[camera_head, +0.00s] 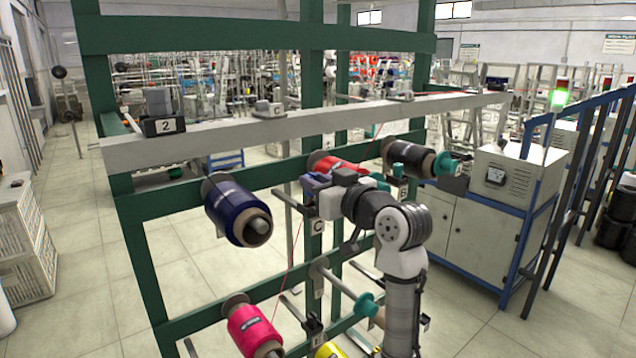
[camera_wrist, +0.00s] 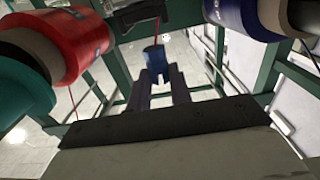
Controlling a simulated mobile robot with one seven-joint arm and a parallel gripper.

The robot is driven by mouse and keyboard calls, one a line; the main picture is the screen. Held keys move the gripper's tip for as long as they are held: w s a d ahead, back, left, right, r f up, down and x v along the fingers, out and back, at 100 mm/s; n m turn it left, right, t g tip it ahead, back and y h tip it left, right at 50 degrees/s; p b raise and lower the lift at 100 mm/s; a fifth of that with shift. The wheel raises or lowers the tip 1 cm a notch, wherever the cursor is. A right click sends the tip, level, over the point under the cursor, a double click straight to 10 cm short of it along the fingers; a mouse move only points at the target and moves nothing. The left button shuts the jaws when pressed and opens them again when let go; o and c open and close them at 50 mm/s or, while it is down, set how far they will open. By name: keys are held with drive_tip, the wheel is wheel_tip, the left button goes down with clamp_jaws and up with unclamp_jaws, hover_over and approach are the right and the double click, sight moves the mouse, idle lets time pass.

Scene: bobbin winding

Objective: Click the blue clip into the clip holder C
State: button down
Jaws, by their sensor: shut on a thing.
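The blue clip (camera_wrist: 155,56) shows in the wrist view as a small blue piece at the tips of my gripper's dark fingers. My gripper (camera_wrist: 160,78) is shut on it. In the head view my gripper (camera_head: 318,182) is below the pale beam (camera_head: 230,132), among the spools, with bluish parts at its end; the clip is hard to make out there. A small holder marked C (camera_head: 277,110) sits on the beam, above and left of my gripper and apart from it. Another C label (camera_head: 317,226) is on the frame below my gripper. A dark block (camera_wrist: 136,18) is beyond the clip in the wrist view.
A navy spool (camera_head: 238,210) is left of my gripper, a red spool (camera_head: 335,164) behind it and a black spool (camera_head: 408,157) to its right. A pink spool (camera_head: 254,330) is below. Green posts (camera_head: 95,80) and thin red threads cross this space.

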drive_tip(key=shift+f, duration=0.15)
drive_tip(key=shift+f+b, duration=1.3)
drive_tip(key=shift+f, duration=0.25)
drive_tip(key=c, duration=1.2)
unclamp_jaws()
drive_tip(key=b+v, duration=0.4)
drive_tip(key=v, duration=0.9)
drive_tip(key=shift+s+d+r, duration=0.1)
drive_tip(key=shift+s+d, duration=0.15)
drive_tip(key=shift+s, duration=0.1)
